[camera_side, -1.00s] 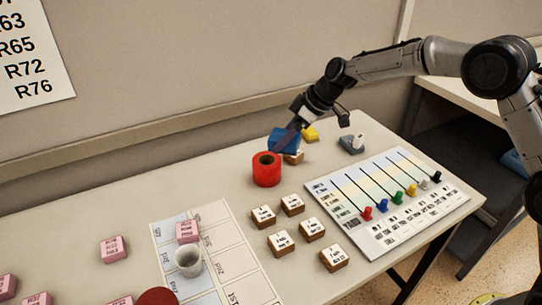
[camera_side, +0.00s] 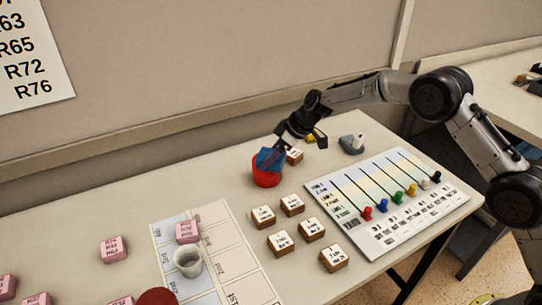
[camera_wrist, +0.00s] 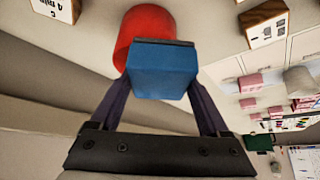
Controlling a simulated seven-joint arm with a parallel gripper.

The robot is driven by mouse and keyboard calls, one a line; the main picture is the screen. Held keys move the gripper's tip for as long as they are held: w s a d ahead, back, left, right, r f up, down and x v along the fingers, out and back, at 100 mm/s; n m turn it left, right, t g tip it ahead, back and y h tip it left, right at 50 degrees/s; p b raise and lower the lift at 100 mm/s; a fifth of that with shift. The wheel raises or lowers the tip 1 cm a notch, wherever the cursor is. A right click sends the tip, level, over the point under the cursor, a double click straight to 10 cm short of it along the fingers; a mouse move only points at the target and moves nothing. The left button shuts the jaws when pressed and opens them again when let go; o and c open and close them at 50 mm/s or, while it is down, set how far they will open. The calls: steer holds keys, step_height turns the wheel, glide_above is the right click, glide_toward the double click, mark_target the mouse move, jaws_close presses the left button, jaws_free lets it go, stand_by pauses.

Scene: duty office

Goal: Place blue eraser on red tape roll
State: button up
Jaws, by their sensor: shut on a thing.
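The blue eraser (camera_side: 269,158) is between the fingers of my gripper (camera_side: 273,158), which is shut on it. In the side view the eraser is at the top of the red tape roll (camera_side: 267,178) and covers most of its upper rim. In the wrist view the blue eraser (camera_wrist: 163,70) sits between my two dark fingers, in front of the red tape roll (camera_wrist: 146,27). The roll stands upright on the table. I cannot tell whether the eraser touches the roll or hangs just above it.
A wooden block (camera_side: 295,156) and a yellow piece (camera_side: 320,136) are close behind the roll. Several labelled blocks (camera_side: 292,205) lie in front, beside a slider board (camera_side: 388,205). A white cup (camera_side: 188,262) stands on a printed sheet (camera_side: 232,259).

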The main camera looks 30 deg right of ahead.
steer(key=shift+f, duration=0.1)
steer(key=o, duration=1.2)
steer(key=shift+o, duration=0.2)
steer(key=shift+r, duration=0.25)
steer(key=v, duration=1.1)
steer(key=shift+s+d+r, duration=0.2)
steer(key=shift+d+r, duration=0.05)
